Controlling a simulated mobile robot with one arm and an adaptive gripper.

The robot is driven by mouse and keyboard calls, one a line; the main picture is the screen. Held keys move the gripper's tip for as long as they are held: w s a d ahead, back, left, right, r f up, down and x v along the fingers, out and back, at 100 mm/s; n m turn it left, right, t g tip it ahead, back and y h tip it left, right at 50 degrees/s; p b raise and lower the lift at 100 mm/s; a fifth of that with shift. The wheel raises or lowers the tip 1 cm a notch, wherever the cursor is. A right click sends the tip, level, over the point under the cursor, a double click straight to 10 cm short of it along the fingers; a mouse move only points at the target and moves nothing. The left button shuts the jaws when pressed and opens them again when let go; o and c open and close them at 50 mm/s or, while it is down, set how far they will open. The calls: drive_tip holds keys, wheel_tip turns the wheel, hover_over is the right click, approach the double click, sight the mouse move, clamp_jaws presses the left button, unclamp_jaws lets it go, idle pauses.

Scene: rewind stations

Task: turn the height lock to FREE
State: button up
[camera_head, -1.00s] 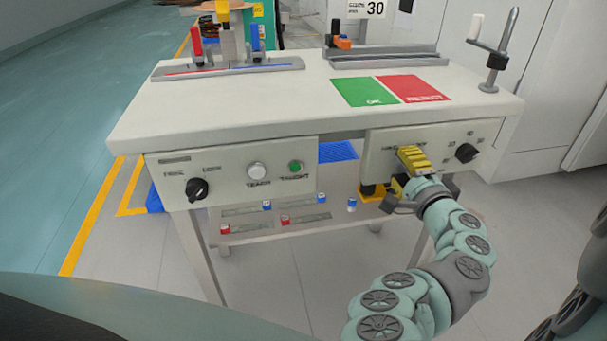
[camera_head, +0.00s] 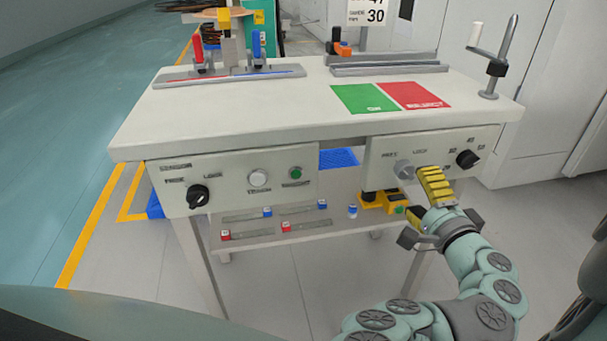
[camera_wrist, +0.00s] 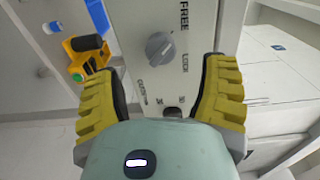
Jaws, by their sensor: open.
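The grey knob (camera_head: 403,170) sits on the right front panel (camera_head: 380,149) of the bench, below the words FREE and LOCK. The same grey knob (camera_wrist: 160,48) shows in the wrist view, between and beyond my fingers and touching neither. I cannot tell clearly which word its ridge points to. My gripper (camera_head: 424,203) is open and empty, in front of the panel, to the right of and below the knob. In the wrist view my gripper (camera_wrist: 163,72) has its two yellow fingers spread wide.
A black dial (camera_head: 467,159) with numbers is right of the grey knob. The left panel (camera_head: 230,199) has a black FREE/LOCK knob (camera_head: 198,196), a white button (camera_head: 259,179) and a green button (camera_head: 295,174). A yellow device (camera_head: 378,204) stands below the right panel. The bench top (camera_head: 250,115) overhangs.

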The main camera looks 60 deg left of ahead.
drive_tip(key=v, duration=0.6)
drive_tip(key=shift+a, duration=0.1)
drive_tip(key=shift+w, duration=0.1)
